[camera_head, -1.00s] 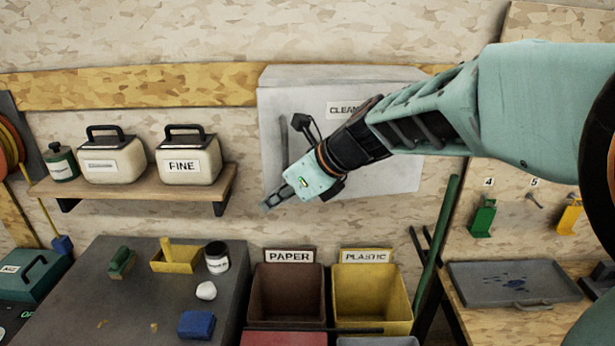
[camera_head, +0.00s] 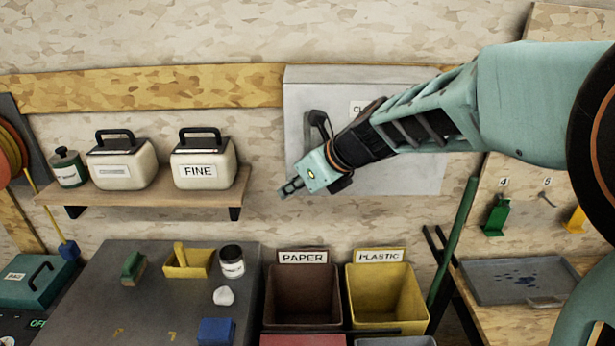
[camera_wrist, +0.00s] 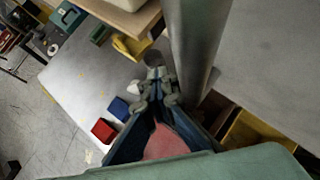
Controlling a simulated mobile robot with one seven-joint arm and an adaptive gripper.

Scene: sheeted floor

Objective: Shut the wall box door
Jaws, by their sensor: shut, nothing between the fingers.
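The wall box is a grey cabinet on the wall, and its grey door (camera_head: 415,175) faces me in the head view. The label on it is partly hidden by my arm. A dark upright handle (camera_head: 308,132) is near the door's left edge. My gripper (camera_head: 284,192) is shut and empty, its tips at the door's lower left corner. In the wrist view a thick grey bar (camera_wrist: 195,40), seemingly the handle, stands close beyond the shut fingers (camera_wrist: 157,82); the door face (camera_wrist: 265,60) lies to its right. I cannot tell whether the fingers touch it, or how far ajar the door is.
A shelf (camera_head: 150,192) with white cases is left of the box. Below stand a brown PAPER bin (camera_head: 303,295), a yellow PLASTIC bin (camera_head: 385,295) and a grey bench (camera_head: 130,310) with small items. A green pole (camera_head: 455,240) leans at the right.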

